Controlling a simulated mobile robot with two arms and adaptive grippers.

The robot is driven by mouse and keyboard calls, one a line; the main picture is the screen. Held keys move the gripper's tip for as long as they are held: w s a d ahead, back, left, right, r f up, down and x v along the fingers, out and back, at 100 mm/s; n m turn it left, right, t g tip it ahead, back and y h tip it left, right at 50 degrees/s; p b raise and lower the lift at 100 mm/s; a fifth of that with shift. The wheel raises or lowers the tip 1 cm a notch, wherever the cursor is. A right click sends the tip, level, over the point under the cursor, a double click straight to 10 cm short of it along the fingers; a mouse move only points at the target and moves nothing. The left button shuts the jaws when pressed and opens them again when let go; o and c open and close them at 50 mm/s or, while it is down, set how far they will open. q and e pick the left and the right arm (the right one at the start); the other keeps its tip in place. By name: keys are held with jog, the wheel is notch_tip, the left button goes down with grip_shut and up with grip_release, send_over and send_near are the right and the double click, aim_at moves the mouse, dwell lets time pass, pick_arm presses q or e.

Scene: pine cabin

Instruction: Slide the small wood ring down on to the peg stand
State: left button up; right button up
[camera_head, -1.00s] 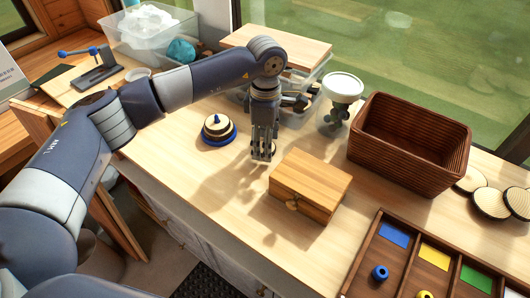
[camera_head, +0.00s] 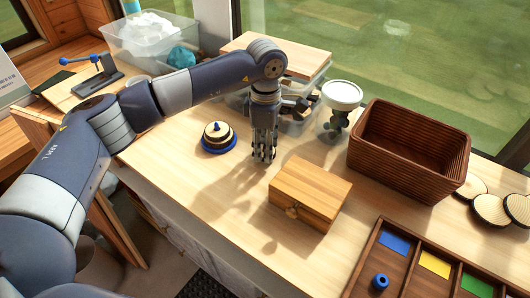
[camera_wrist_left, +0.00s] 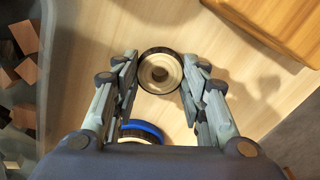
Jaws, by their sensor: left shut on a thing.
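The peg stand (camera_head: 220,151) stands on the bench with a blue base, pale wood rings and a blue peg tip. Its blue edge also shows at the bottom of the left wrist view (camera_wrist_left: 147,128), partly hidden by my gripper. My left gripper (camera_head: 264,157) points down, to the right of the stand and apart from it. In the left wrist view its fingers (camera_wrist_left: 160,75) are shut on the small wood ring (camera_wrist_left: 160,54), a round piece with a dark rim and a central hole. The ring is hardly visible in the head view. My right gripper is out of view.
A wooden box (camera_head: 311,192) stands close to the right of my left gripper. A brown basket (camera_head: 410,165), a jar with a white top (camera_head: 341,97) and a sorting tray (camera_head: 400,262) are farther right. The bench in front of the peg stand is clear.

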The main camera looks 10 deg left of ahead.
pick_arm(q)
notch_tip(320, 180, up, 5)
jog(key=shift+r+p, duration=0.1)
jog(key=shift+p, duration=0.7)
